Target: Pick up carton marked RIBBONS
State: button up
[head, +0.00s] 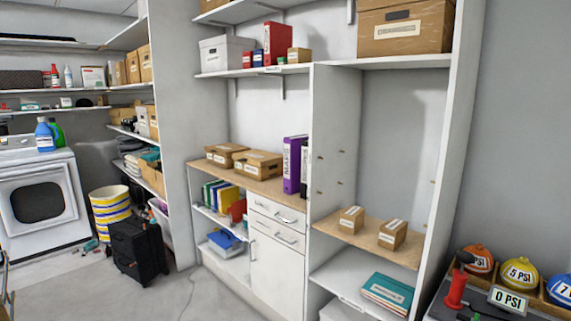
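Two small brown cartons stand apart on a wooden shelf board (340,236) in the right-hand bay. The left one (351,219) is set farther back and the right one (392,234) nearer the front; both have pale labels. More brown lidded boxes, one at the left (222,154) and one at the right (257,165), sit on the wooden counter. A small carton (299,55) is on the upper shelf. The lettering on all of these is too small to read, so I cannot tell which is marked RIBBONS. My gripper is not in view.
Purple binders (292,164) stand at the counter's right end beside an upright divider (320,130). Teal books (388,291) lie on the shelf below the small cartons. A black suitcase (137,248) and striped basket (110,212) stand on the floor at left.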

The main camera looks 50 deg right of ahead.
aim_at(391, 234)
jog(key=z, duration=1.5)
